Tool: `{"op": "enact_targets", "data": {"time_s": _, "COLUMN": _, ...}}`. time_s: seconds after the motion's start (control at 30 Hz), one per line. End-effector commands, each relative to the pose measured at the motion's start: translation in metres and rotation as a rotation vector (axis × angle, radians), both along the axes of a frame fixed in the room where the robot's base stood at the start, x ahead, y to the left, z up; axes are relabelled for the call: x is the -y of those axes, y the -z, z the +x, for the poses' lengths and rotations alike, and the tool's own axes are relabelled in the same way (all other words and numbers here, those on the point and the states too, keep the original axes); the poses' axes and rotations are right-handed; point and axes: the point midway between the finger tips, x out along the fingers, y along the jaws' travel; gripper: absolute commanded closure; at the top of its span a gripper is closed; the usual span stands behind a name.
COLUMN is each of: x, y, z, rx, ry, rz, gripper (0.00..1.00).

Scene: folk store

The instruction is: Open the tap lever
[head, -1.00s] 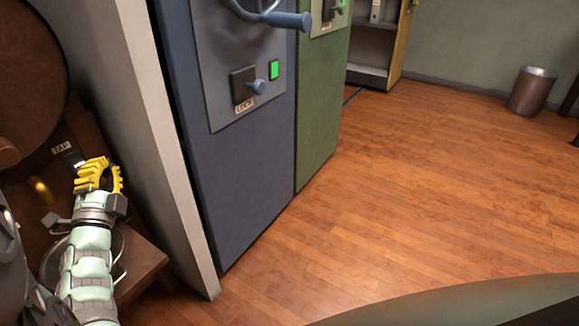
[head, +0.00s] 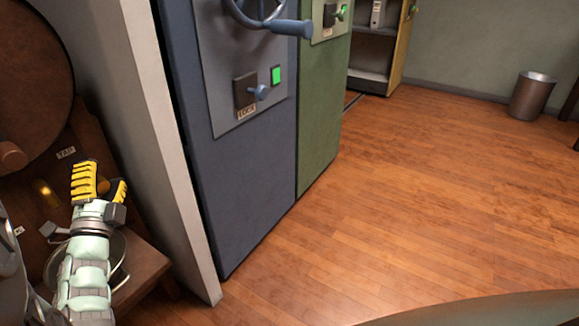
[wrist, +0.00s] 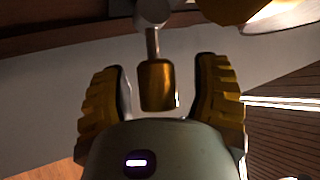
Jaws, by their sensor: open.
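The tap lever (wrist: 157,85) shows in the wrist view as a brass-coloured grip on a grey metal stem. My gripper (head: 103,172) is open, with its yellow fingers on either side of the lever grip and a visible gap to each. In the head view the fingers are at the lower left, by the barrel (head: 30,85) and just below a small TAP label (head: 66,153). A brass piece (head: 43,188), apparently part of the tap, shows left of the fingers.
A metal pot (head: 118,262) stands on a wooden stand (head: 145,268) below my gripper, partly hidden by my arm. A pale wall edge (head: 165,150) is close on the right, then blue (head: 235,190) and green (head: 318,120) cabinets. The wooden floor (head: 430,190) is open.

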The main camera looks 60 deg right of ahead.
Motion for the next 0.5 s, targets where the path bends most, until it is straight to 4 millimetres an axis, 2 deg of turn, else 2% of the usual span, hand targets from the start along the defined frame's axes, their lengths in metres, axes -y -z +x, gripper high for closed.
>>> {"op": "enact_targets", "data": {"time_s": 0.13, "x": 0.0, "y": 0.001, "z": -0.002, "rx": 0.0, "ry": 0.002, "rz": 0.0, "gripper": 0.39}}
{"op": "enact_targets", "data": {"time_s": 0.27, "x": -0.008, "y": 0.007, "z": -0.009, "rx": -0.002, "ry": 0.001, "rz": 0.002, "gripper": 0.39}}
{"op": "enact_targets", "data": {"time_s": 0.5, "x": -0.041, "y": 0.028, "z": -0.038, "rx": -0.006, "ry": -0.003, "rz": 0.003, "gripper": 0.39}}
